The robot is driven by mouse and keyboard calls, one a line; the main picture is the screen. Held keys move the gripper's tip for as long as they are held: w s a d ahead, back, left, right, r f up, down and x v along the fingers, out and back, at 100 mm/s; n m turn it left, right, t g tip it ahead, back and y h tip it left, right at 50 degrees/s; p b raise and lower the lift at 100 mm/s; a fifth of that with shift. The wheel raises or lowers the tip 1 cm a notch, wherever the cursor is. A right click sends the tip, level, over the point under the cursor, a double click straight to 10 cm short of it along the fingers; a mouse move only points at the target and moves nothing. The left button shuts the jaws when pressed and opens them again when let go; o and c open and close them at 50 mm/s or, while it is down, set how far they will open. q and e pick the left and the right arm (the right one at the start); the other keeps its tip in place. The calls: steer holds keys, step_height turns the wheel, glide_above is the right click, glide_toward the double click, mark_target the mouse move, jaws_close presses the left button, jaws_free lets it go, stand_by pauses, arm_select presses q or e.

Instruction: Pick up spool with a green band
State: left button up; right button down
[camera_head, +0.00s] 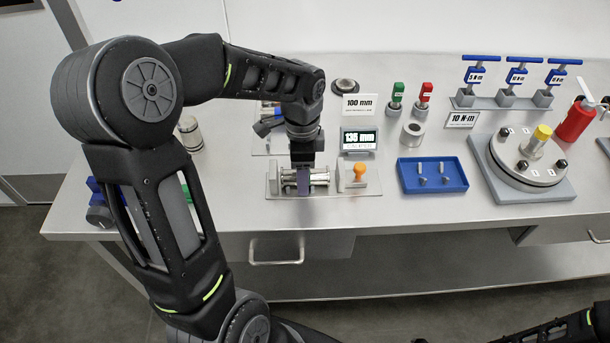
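My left gripper (303,185) points straight down over a small metal measuring fixture (274,180). Its fingers overlap the middle of a silver spool-like cylinder (319,179) lying sideways in the fixture. I cannot tell whether they are shut on it, and its middle is hidden, so no green band shows there. A small green patch (185,192) shows at the left of the bench, mostly behind my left arm; I cannot tell what it belongs to. An upright silver cylinder (190,134) stands at the back left. My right gripper is out of the picture.
A display reading 135 mm (359,140) stands behind the fixture, and an orange-handled stamp-like object (359,174) sits beside it. A blue tray (432,175) holds small metal parts. A round flanged plate (528,160) stands at the right. Bench front edge is close.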

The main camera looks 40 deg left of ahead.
arm_select(q)
steer(key=shift+c, duration=0.2)
jaws_close()
stand_by(0.5)
